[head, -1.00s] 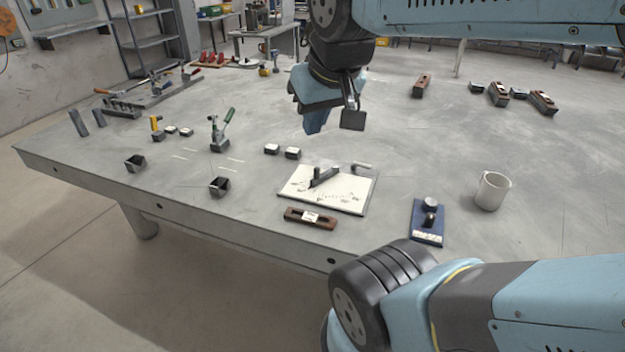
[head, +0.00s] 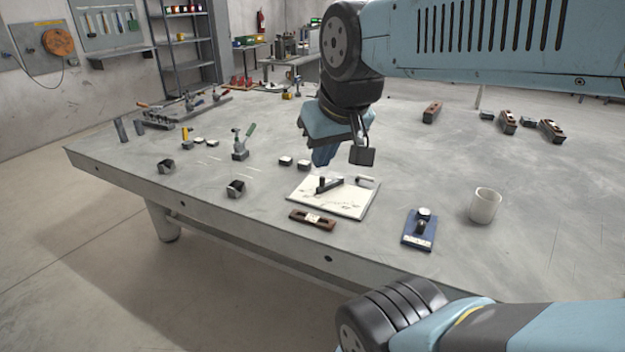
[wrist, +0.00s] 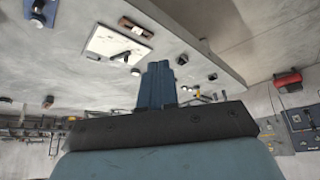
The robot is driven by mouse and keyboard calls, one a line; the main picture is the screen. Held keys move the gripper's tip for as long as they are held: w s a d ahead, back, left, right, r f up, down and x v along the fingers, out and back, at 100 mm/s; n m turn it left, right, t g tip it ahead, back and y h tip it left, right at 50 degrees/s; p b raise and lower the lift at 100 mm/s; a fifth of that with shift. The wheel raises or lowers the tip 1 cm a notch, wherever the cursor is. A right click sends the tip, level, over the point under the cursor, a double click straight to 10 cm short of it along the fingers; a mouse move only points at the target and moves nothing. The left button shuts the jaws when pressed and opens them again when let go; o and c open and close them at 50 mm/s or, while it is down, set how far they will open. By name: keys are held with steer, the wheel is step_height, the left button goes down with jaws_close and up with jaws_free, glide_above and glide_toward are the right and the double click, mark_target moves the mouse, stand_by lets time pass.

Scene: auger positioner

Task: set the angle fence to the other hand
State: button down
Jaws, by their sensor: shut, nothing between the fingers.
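The angle fence (head: 328,186) looks like a small dark bar with a raised block at one end, lying on a white plate (head: 350,207) near the table's front. In the wrist view the fence (wrist: 118,57) is small, and which hand it is set to cannot be told. My gripper (head: 322,160) hangs above the table, just behind the plate in the head view. Its blue fingers (wrist: 157,85) are together and empty, apart from the fence.
A wooden block with a white label (head: 312,219) lies in front of the plate. A blue-based fixture (head: 419,230) and a white mug (head: 485,205) stand to the right. Small dark blocks (head: 294,163) and a green-handled clamp (head: 241,146) are to the left.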

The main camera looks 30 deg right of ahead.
steer(key=shift+w, duration=0.15)
steer(key=w+d+f+m+h, duration=0.3)
steer(key=w+d+f+m, duration=0.15)
steer(key=w, duration=0.45)
steer(key=m+t+y, duration=0.3)
steer(key=m+t, duration=0.1)
steer(key=m, duration=0.9)
glide_toward(324, 184)
steer(key=f, duration=0.4)
steer(key=shift+w, duration=2.2)
